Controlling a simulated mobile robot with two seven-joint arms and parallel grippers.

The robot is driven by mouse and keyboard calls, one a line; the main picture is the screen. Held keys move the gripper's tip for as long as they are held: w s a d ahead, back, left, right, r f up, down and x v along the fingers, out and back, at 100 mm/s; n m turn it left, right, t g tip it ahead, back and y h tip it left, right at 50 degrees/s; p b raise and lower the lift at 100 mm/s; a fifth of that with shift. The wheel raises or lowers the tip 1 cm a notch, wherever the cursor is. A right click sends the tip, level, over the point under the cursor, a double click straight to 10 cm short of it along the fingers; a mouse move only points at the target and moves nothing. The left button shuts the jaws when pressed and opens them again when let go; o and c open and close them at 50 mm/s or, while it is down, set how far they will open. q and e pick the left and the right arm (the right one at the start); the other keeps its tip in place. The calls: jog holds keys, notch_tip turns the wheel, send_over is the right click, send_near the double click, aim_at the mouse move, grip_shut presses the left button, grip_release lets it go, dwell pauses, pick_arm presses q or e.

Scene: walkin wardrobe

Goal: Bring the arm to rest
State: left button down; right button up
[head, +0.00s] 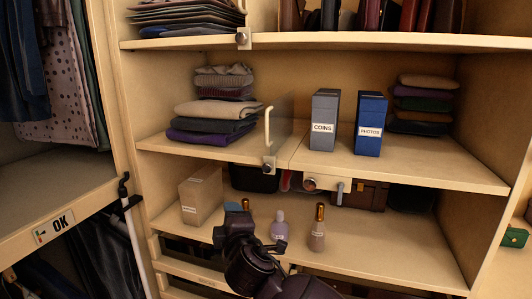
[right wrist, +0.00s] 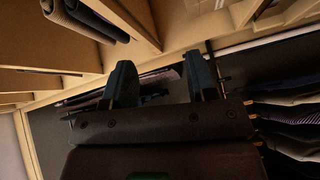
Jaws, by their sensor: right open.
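My right gripper (head: 258,230) is dark and shows at the bottom middle of the head view, in front of the lower shelf with the bottles. In the right wrist view its two fingers stand wide apart (right wrist: 160,72), with nothing between them that it holds. The arm behind it comes in from the bottom edge. How far the gripper is from the shelf edge is hard to tell. My left gripper is not in view.
Bottles (head: 317,228) and a beige box (head: 201,195) stand on the lower shelf (head: 390,255). Above are a grey COINS box (head: 323,120), a blue PHOTOS box (head: 370,124) and folded clothes (head: 213,118). Hanging clothes (head: 70,85) fill the left.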

jog(key=s+d+f+m+h, duration=0.1)
jog(key=s+d+f+m, duration=0.5)
jog(key=d+f+m, duration=0.45)
jog(key=s+d+f+m+h, duration=0.1)
jog(key=s+d+f+m, duration=0.5)
jog(key=d, duration=0.7)
jog(key=s+d+f+m+g+h, duration=0.1)
jog(key=s+d+f+g+h, duration=0.1)
jog(key=s+d+f, duration=0.4)
jog(key=s+d+f+m+g+h, duration=0.1)
jog(key=s+d+f+g+h, duration=0.1)
jog(key=s+d+f, duration=0.4)
jog(key=s+f+g, duration=0.1)
jog(key=s+f, duration=0.3)
jog(key=s, duration=0.3)
jog(key=shift+d, duration=0.15)
